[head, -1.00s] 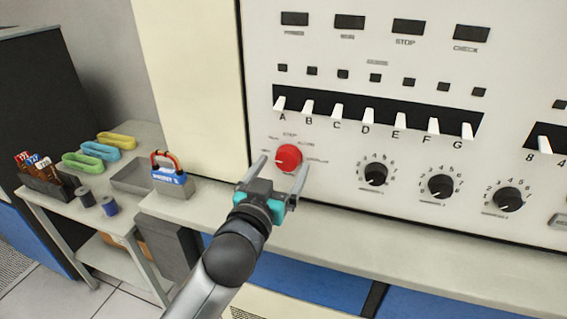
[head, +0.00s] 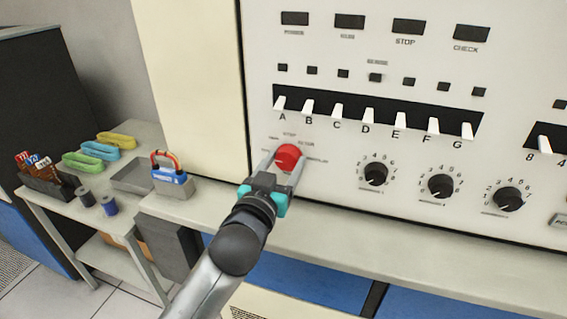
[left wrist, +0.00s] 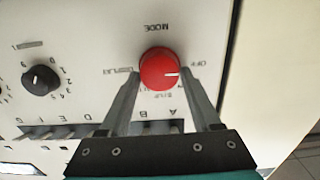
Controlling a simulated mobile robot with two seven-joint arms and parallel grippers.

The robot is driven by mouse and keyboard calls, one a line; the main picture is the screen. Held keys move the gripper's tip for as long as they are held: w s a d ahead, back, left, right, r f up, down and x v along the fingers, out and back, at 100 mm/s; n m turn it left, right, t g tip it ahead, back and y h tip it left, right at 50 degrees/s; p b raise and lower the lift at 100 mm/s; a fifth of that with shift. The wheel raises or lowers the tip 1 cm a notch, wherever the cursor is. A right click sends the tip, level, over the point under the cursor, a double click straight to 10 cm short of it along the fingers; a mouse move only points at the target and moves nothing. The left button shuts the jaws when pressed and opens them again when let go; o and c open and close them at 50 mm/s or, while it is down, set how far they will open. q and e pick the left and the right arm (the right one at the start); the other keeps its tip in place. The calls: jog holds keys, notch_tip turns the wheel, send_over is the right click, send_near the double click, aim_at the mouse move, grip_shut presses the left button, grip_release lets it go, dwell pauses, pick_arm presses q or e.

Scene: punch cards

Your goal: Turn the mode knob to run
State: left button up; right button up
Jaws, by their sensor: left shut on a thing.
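The red mode knob (head: 288,155) sits on the pale panel, left of the black dials. My left gripper (head: 285,164) is shut on it, one finger on each side. In the left wrist view the red knob (left wrist: 158,66) is between the two fingertips, and its white mark points right, near the OFF label (left wrist: 196,63). The DISPLAY label (left wrist: 121,70) is on the left there and MODE reads upside down above. The fingers partly hide the labels below the knob, so I cannot read the run position clearly. My right gripper is out of view.
White lettered switches (head: 370,117) run above the knob and black dials (head: 376,174) stand to its right. A ledge (head: 330,224) runs below.

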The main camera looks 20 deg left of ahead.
pick_arm(q)
jog(key=c, duration=0.5)
jog(key=m+p, duration=0.3)
jog(key=shift+d+r+m, duration=0.1)
jog(key=shift+m, duration=0.3)
jog(key=m+p, duration=0.1)
jog(key=m, duration=0.2)
jog(key=shift+p, duration=0.4)
jog(key=shift+d+m+p, duration=0.1)
jog(key=shift+m+p, duration=0.3)
jog(key=shift+m, duration=0.5)
jog(key=shift+c, duration=0.2)
